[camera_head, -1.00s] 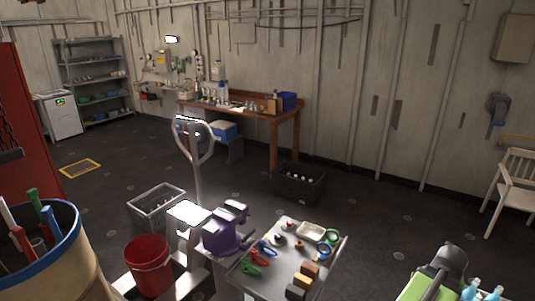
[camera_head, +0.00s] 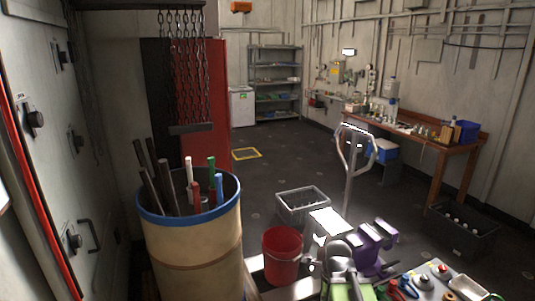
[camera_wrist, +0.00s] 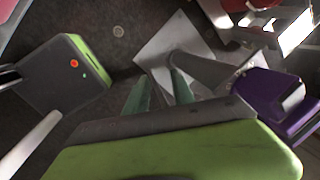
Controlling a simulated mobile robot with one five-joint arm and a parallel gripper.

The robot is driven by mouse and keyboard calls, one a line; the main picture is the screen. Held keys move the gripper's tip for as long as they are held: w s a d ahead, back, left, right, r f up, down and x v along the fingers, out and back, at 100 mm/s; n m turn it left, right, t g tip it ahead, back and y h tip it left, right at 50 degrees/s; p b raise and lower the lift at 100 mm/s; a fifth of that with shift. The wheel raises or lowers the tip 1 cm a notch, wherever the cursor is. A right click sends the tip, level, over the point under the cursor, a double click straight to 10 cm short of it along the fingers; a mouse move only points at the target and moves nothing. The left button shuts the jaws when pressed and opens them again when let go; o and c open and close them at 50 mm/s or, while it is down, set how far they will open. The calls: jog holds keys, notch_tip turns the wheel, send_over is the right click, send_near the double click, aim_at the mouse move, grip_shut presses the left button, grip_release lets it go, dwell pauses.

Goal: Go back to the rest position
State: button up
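My gripper (camera_wrist: 160,88) shows in the wrist view with two greenish fingers a little apart. In the head view, grey and green parts of my arm show at the bottom, right of the red bucket; the fingertips cannot be made out there.
A red bucket (camera_head: 283,262) and a purple object (camera_head: 372,250) stand close to my arm. A blue-rimmed barrel (camera_head: 190,245) of rods is at left. A grey crate (camera_head: 302,203) and a pallet-jack-like handle (camera_head: 352,165) are behind. Open floor lies beyond.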

jog(key=s+a+f+n+g, duration=0.1)
jog(key=s+a+n, duration=0.4)
jog(key=n, duration=1.5)
jog(key=shift+a+n+g, duration=0.4)
jog(key=shift+a+g, duration=0.4)
jog(key=shift+a, duration=0.8)
jog(key=shift+f, duration=0.1)
